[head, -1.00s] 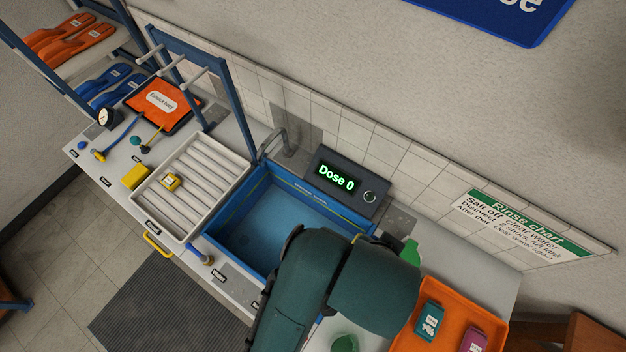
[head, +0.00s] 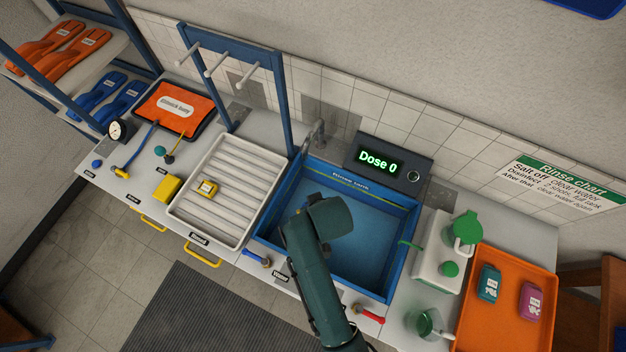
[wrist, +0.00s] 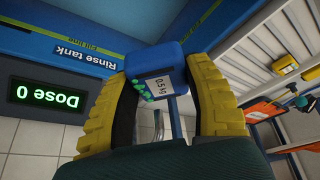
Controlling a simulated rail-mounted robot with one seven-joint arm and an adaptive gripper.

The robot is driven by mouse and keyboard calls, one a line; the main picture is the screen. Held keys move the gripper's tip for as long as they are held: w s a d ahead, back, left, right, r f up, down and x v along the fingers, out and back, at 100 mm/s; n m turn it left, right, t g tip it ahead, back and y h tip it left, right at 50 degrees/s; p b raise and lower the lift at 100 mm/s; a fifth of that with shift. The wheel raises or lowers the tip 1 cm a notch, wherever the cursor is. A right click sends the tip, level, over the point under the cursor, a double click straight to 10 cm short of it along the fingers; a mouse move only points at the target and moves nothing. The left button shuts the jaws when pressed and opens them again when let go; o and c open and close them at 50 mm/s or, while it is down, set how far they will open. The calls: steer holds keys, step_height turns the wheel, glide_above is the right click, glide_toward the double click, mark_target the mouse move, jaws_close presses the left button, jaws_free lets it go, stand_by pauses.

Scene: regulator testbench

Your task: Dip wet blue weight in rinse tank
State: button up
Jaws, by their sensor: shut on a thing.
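A blue weight (wrist: 172,62) with a white "0.5 kg" label and small green marks shows in the wrist view. My gripper (wrist: 160,80) is shut on it, with a yellow finger on each side. The rinse tank (head: 408,235) is the blue basin at the middle of the bench in the head view. My arm reaches over its front left part and hides the gripper and weight there. The tank's wall (wrist: 110,18), with its label and fill line, shows behind the weight in the wrist view. I cannot tell whether the weight touches any water.
A dose display (head: 380,160) reading "Dose 0" stands behind the tank, beside a tap (head: 314,138). A ribbed white tray (head: 232,224) with a yellow weight (head: 208,188) is left. A white container (head: 436,250) and an orange tray (head: 500,325) with two weights are right.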

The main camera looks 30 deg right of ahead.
steer(key=shift+m, duration=0.3)
steer(key=d+f+b, duration=0.1)
steer(key=f+b, duration=0.5)
steer(key=f, duration=0.3)
steer(key=f+b, duration=0.6)
steer(key=f, duration=0.3)
steer(key=d+f+b, duration=0.1)
steer(key=f+b, duration=0.6)
steer(key=f, duration=0.2)
steer(key=shift+s+d+f, duration=0.3)
steer(key=shift+f, duration=0.1)
steer(key=shift+s+a, duration=0.1)
steer(key=shift+s+a+r+p, duration=0.15)
steer(key=shift+s+a+p, duration=0.15)
steer(key=shift+a+p, duration=0.3)
steer(key=shift+d+f, duration=0.2)
steer(key=shift+f, duration=0.05)
